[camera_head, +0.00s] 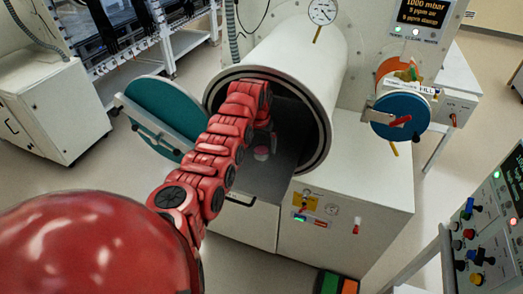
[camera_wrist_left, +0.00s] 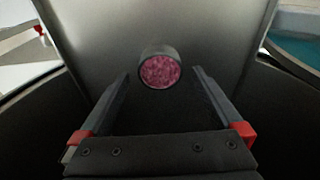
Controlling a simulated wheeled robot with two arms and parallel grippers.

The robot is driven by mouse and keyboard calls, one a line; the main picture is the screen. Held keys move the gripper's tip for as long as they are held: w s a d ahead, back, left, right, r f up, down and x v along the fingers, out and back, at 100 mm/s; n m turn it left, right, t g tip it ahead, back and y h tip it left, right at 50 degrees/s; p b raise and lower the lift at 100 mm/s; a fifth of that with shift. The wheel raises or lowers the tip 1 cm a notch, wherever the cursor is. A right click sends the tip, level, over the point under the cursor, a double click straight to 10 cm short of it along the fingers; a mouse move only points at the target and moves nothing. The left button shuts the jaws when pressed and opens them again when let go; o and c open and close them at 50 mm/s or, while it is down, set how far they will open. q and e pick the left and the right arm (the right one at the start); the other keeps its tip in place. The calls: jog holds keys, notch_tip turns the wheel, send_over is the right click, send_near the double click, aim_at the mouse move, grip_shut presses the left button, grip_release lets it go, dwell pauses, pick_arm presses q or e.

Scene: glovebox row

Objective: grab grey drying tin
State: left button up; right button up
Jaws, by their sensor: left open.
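The grey drying tin (camera_wrist_left: 160,68) is a small round tin with pinkish-red contents, on the dark sliding tray (camera_wrist_left: 215,25) of the antechamber. In the left wrist view it sits just beyond and between the two fingers of my left gripper (camera_wrist_left: 160,78). The fingers are apart and do not touch it. In the head view the tin (camera_head: 261,153) shows small on the tray, below my left gripper (camera_head: 266,138). My left arm reaches into the mouth of the large white cylinder, and its forearm hides part of the opening. My right gripper does not show.
The large antechamber's round teal door (camera_head: 165,112) stands open at the left of the mouth. The white cylinder (camera_head: 305,62) surrounds my arm closely. A control panel (camera_head: 490,220) stands at the right edge.

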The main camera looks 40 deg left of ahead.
pick_arm(q)
jog(key=shift+a+f, duration=0.1)
jog(key=shift+f, duration=0.75)
jog(key=c, duration=1.4)
